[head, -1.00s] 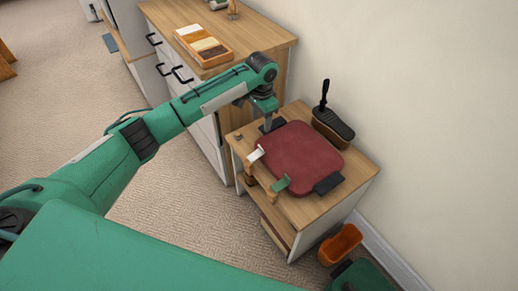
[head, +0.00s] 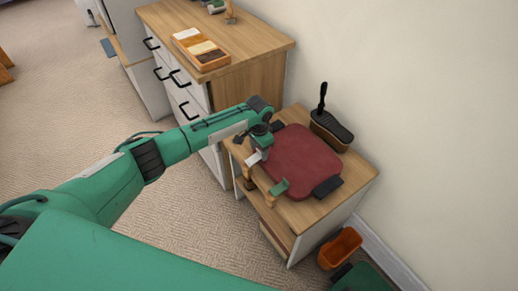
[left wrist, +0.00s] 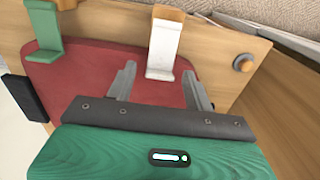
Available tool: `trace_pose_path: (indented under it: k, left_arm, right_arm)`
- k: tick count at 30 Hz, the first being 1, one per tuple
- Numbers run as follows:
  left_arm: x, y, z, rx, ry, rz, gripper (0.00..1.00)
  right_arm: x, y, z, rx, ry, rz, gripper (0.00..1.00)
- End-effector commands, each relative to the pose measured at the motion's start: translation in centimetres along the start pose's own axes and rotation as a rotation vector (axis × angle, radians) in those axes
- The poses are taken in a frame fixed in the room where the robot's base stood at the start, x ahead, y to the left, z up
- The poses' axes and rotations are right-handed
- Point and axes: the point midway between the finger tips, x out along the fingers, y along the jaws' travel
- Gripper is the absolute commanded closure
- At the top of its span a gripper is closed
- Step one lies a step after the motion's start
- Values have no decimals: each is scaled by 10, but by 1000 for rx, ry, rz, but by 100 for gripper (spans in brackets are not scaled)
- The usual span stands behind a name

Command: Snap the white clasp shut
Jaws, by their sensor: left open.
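The white clasp (head: 253,159) sits at the left front edge of a dark red, rounded slab (head: 302,162) on the small wooden cabinet. In the left wrist view the white clasp (left wrist: 163,45) is a pale strip with a bent end, reaching over the edge of the red slab (left wrist: 85,65). A green clasp (head: 279,187) sits on the same edge, further right. My left gripper (left wrist: 160,76) is open and empty, its fingers spread over the red slab beside the white clasp's near end. In the head view my left gripper (head: 262,150) partly hides that corner. My right gripper is not seen.
A round knob (left wrist: 243,62) is on the cabinet top near the white clasp. A taller cabinet (head: 240,60) with a divided tray (head: 212,66) stands behind. An orange bin (head: 340,250) is on the floor.

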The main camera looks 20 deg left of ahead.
Motion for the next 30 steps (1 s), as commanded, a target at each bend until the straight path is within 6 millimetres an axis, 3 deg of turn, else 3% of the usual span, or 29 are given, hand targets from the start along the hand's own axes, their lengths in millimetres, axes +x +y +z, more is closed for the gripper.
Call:
trace_pose_path:
  k: [7, 14, 24, 30]
  left_arm:
    - [0, 0, 0, 0, 0, 0, 49]
    - [0, 0, 0, 0, 0, 0, 92]
    - [7, 0, -7, -1, -95, -1, 92]
    - [14, 0, -12, -1, -204, -1, 92]
  right_arm:
    - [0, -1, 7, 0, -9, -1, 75]
    - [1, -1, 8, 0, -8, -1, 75]
    - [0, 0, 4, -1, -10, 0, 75]
    - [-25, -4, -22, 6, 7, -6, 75]
